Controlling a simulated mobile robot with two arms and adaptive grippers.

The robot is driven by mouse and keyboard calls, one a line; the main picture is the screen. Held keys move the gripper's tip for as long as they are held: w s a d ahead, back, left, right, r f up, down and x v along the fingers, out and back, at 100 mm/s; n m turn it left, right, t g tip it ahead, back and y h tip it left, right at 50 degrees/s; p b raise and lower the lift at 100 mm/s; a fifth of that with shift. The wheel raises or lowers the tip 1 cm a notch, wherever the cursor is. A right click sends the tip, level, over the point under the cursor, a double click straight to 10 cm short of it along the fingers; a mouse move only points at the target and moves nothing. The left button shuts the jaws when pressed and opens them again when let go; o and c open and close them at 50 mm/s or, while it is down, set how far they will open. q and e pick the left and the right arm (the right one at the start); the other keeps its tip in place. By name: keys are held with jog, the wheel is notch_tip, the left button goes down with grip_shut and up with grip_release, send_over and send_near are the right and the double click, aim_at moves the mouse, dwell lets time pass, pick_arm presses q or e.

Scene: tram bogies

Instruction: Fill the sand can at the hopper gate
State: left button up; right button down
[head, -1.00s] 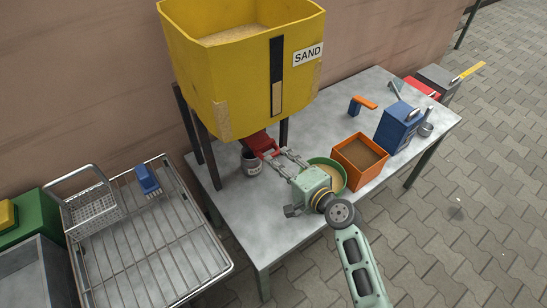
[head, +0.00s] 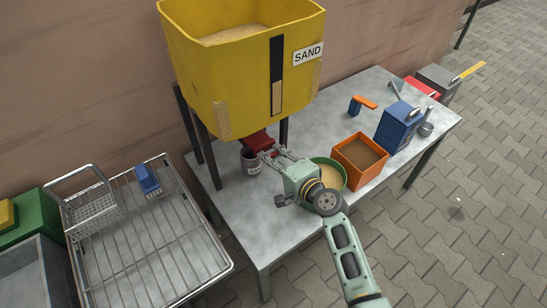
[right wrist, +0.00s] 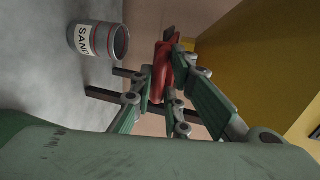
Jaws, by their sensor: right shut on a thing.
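The yellow sand hopper (head: 243,75) stands on legs over the grey table. Its red gate (head: 257,141) sits under the hopper. The grey sand can (head: 251,162) stands upright on the table below the gate, partly hidden by it in the head view. In the right wrist view the can (right wrist: 97,40) shows its SAND label and a dark opening; its fill cannot be told. My right gripper (head: 268,153) is shut on the red gate part, which also shows between the fingers in the right wrist view (right wrist: 162,70). My left gripper is out of view.
A green bowl of sand (head: 331,177) is close beside my right gripper, partly hidden by it. An orange box (head: 360,159) and a blue box (head: 398,127) stand further right. A wire rack (head: 150,235) is left of the table. The table's front left is clear.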

jog(key=shift+s+d+f, duration=0.1)
jog(key=shift+f, duration=0.1)
jog(key=shift+s+d, duration=0.55)
jog(key=shift+s, duration=0.35)
jog(key=c, duration=1.8)
grip_release()
jog(key=shift+w+f, duration=0.1)
jog(key=shift+r, duration=0.2)
jog(key=v, duration=1.2)
jog(key=shift+f, duration=0.15)
